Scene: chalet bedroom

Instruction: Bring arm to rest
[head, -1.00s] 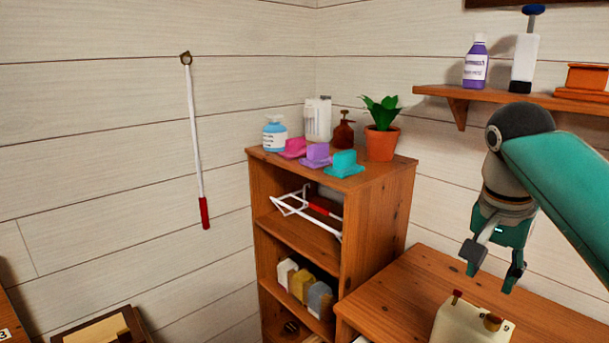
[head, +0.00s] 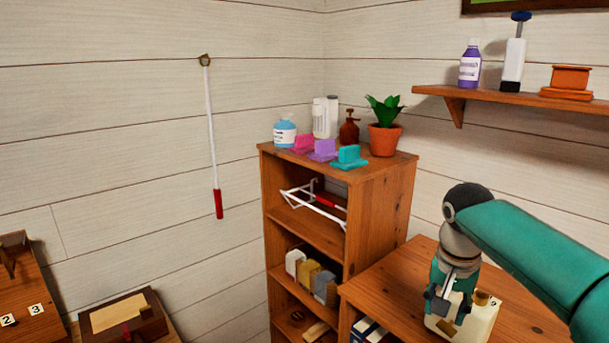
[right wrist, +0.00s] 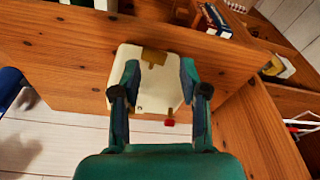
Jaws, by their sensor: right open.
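My right arm comes in from the right in the head view. My right gripper (head: 447,305) points down over the low wooden cabinet (head: 415,262), in front of a cream box-like object (head: 478,318) with brown and red parts on it. In the right wrist view, my right gripper (right wrist: 160,104) is open, its two fingers apart with nothing held between them. The cream object (right wrist: 147,72) lies beyond and between the fingers there; I cannot tell whether they touch it. My left gripper is in neither view.
A wooden shelf unit (head: 378,205) stands left of the low cabinet, with bottles, coloured blocks and a potted plant (head: 385,138) on top. A wall shelf (head: 505,97) holds bottles above. A red-and-white rod (head: 212,140) hangs on the wall. A wooden box (head: 150,325) sits lower left.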

